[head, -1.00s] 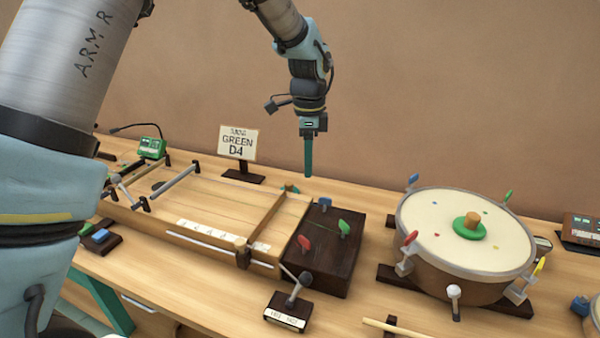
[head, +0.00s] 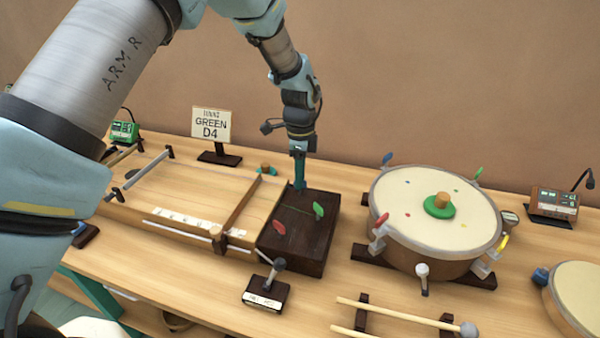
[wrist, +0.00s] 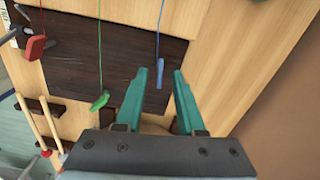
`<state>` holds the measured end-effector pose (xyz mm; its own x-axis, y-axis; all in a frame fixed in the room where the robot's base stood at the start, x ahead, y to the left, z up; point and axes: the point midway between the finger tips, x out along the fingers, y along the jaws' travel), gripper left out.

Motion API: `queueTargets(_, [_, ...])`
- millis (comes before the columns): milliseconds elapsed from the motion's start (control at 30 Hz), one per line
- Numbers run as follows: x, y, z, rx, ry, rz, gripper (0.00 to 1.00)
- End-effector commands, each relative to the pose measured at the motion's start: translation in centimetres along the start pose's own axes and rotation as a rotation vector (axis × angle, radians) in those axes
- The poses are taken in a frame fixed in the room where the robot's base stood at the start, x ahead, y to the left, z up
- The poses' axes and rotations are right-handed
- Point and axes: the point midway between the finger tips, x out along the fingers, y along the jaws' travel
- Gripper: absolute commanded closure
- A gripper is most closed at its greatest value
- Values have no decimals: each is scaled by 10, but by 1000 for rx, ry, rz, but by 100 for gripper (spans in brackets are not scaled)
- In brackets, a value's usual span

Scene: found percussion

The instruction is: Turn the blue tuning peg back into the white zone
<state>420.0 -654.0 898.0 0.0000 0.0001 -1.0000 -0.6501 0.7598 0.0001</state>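The blue tuning peg (wrist: 160,74) stands on the dark peg block (head: 318,236), at the end of a blue string in the wrist view. My gripper (head: 299,184) points down over the far left part of the block. In the wrist view my gripper (wrist: 164,78) has its two teal fingers apart, with the blue peg in the gap between their tips; contact cannot be told. In the head view the gripper hides the blue peg. The green peg (head: 318,209) and red peg (head: 279,228) stand nearer on the block. I cannot make out a white zone.
A sign reading GREEN D4 (head: 211,124) stands at the back left. The stringed board (head: 190,205) adjoins the block's left side. A lever on a labelled base (head: 266,292) stands in front. A drum (head: 440,215) with coloured pegs is to the right. Mallets (head: 400,315) lie in front.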

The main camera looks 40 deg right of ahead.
Motion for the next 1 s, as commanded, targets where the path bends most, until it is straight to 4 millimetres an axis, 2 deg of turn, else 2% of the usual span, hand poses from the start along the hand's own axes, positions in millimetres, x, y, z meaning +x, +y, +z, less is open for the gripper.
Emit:
queueTargets(333, [4,0,0,0,0,-1,62])
queueTargets(667, [4,0,0,0,0,0,99])
queueTargets(1000, [4,0,0,0,0,0,100])
